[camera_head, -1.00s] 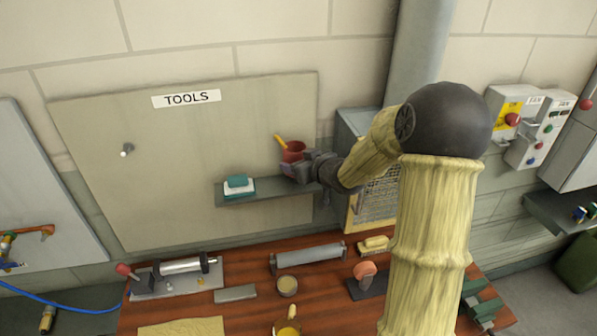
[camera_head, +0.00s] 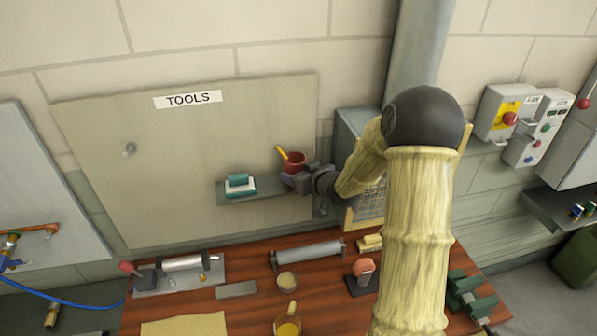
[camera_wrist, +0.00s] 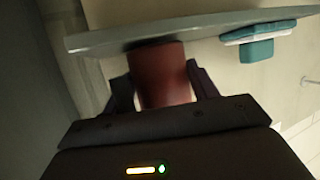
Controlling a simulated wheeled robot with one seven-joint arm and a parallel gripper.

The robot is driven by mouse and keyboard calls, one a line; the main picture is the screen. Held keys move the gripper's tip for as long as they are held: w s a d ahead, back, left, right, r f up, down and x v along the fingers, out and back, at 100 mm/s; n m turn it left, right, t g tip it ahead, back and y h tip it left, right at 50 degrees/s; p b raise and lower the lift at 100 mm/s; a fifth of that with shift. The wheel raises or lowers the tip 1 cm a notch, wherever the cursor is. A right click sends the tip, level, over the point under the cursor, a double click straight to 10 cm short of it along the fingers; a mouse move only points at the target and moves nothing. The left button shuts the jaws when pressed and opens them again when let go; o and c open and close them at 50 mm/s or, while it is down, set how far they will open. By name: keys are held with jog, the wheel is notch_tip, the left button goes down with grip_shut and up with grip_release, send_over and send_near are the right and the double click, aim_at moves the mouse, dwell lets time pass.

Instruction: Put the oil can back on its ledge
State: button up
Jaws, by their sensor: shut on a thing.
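The oil can (camera_head: 293,163) is a small red can with a yellow spout leaning up to the left. My gripper (camera_head: 296,178) is shut on it from the right. The can is upright over the right end of the grey ledge (camera_head: 266,188) on the tool board. In the wrist view, the red can (camera_wrist: 163,75) sits between both fingers (camera_wrist: 160,88), and its end meets the edge of the ledge (camera_wrist: 105,38). That view is turned over, and I cannot tell whether the can rests on the ledge.
A teal and white brush-like block (camera_head: 239,184) lies on the ledge, left of the can. The board (camera_head: 120,200) carries a TOOLS sign (camera_head: 188,99) and a peg (camera_head: 129,149). A wooden bench (camera_head: 255,313) with several tools is below. A mesh-fronted box (camera_head: 368,200) stands right of the ledge.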

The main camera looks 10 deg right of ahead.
jog(key=shift+f, duration=0.1)
jog(key=o, duration=1.1)
jog(key=shift+s+d, duration=0.15)
jog(key=shift+s, duration=0.1)
jog(key=b+v, duration=0.2)
jog(key=v, duration=0.9)
jog(key=shift+s+r, duration=0.2)
jog(key=shift+r, duration=0.1)
